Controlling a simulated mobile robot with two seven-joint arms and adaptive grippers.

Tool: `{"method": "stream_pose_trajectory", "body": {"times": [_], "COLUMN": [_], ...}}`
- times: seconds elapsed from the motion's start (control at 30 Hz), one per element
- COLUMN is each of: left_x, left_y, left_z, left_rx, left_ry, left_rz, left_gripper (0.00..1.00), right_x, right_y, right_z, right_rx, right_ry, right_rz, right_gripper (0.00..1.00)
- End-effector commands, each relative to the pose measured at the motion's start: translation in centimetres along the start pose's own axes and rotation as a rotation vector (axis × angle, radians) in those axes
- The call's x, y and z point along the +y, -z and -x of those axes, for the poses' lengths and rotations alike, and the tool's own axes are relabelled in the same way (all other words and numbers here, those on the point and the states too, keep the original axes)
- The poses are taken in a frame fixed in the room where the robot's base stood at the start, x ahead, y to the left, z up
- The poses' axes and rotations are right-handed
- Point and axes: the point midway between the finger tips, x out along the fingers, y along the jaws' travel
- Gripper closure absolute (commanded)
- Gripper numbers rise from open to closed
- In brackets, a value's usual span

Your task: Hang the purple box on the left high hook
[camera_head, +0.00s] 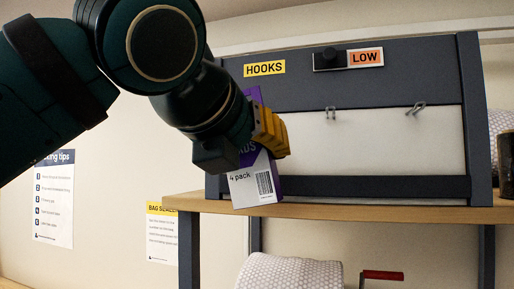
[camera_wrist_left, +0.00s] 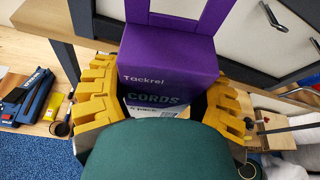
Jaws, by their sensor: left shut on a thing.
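The purple box (camera_head: 257,179), with a white lower panel reading "4 pack" and a barcode, is in my left gripper (camera_head: 268,135) in front of the rack. In the left wrist view, the yellow fingers of my left gripper (camera_wrist_left: 163,108) are shut on both sides of the purple box (camera_wrist_left: 165,55), which reads "Tackrol CORDS". A purple tab with an opening rises from its top. In the head view, a left hook (camera_head: 330,114) and a right hook (camera_head: 416,108) show on the rack's pale panel, to the right of the box and apart from it. My right gripper is not in view.
The dark rack (camera_head: 400,83) carries a "HOOKS" label (camera_head: 264,67) and a "LOW" label (camera_head: 366,58) beside a black knob. It stands on a wooden shelf (camera_head: 400,212). A roll (camera_head: 290,272) and a red-handled crank (camera_head: 382,275) are below. A dark cup (camera_head: 505,165) stands at right.

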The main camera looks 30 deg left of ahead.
Motion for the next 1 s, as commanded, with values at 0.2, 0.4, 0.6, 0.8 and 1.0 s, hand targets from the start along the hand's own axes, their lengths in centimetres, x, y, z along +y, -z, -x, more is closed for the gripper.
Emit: {"method": "stream_pose_trajectory", "body": {"times": [0.2, 0.4, 0.6, 0.8, 1.0], "left_x": [0.0, 0.1, 0.0, 0.1, 0.1], "left_y": [-0.3, -0.6, -0.9, -1.3, -1.6], "left_z": [-1.2, -2.2, -3.3, -4.3, -5.3], "left_rx": [0.0, 0.001, 0.0, 0.0, 0.001], "left_ry": [0.0, -0.001, 0.0, -0.001, 0.0], "left_rz": [-0.001, -0.001, -0.001, 0.0, 0.0], "left_gripper": [0.78, 0.78, 0.78, 0.78, 0.78], "right_x": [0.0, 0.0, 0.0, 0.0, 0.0], "right_y": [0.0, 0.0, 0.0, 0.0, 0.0], "right_z": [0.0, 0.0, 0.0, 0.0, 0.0], "right_rx": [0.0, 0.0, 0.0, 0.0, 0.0], "right_ry": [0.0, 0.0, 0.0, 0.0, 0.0], "right_rz": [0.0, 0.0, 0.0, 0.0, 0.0], "right_gripper": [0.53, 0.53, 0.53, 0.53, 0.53]}}
